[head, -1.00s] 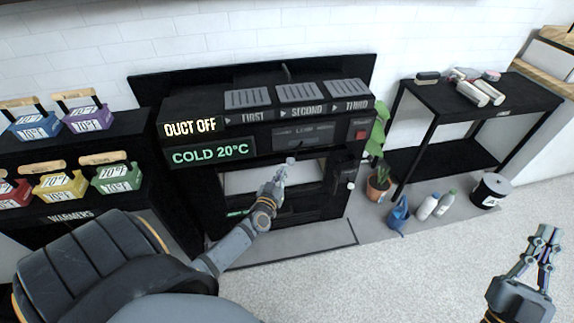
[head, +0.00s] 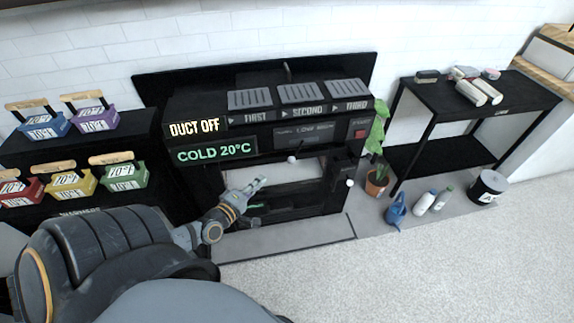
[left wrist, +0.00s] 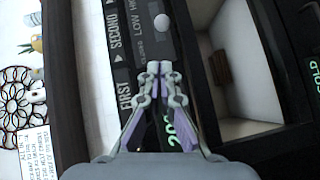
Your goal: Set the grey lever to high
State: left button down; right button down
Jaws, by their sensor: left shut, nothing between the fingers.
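The grey lever shows as a pale round knob (head: 291,159) on the front of the black oven unit (head: 240,129), below a panel (head: 303,132) marked LOW and HIGH. The knob also shows in the left wrist view (left wrist: 161,21), beside that lettering. Its stem is hard to make out, and I cannot tell its exact setting. My left gripper (head: 264,181) is shut and empty, left of and below the knob in the head view, apart from it. Its closed fingertips (left wrist: 160,68) point towards the knob in the wrist view. My right gripper is out of view.
A second pale knob (head: 350,183) sits lower right on the unit. An open compartment (head: 270,174) lies behind my left gripper. Coloured boxes (head: 93,118) stand at left. A plant (head: 377,182), a blue watering can (head: 397,211) and bottles stand right. The carpet in front is clear.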

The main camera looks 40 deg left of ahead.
pick_arm(q)
jog(key=b, duration=0.3)
send_near(291, 161)
jog(key=w+a, duration=0.3)
jog(key=w, duration=0.1)
jog(key=w+d, duration=0.1)
jog(key=w+d+f, duration=0.1)
jog(key=w, duration=0.1)
jog(key=shift+d+f, duration=0.15)
jog(key=shift+d, duration=0.15)
jog(key=shift+w+d+r+p, duration=0.1)
jog(key=shift+w+r+p, duration=0.1)
jog(key=shift+r+p, duration=0.2)
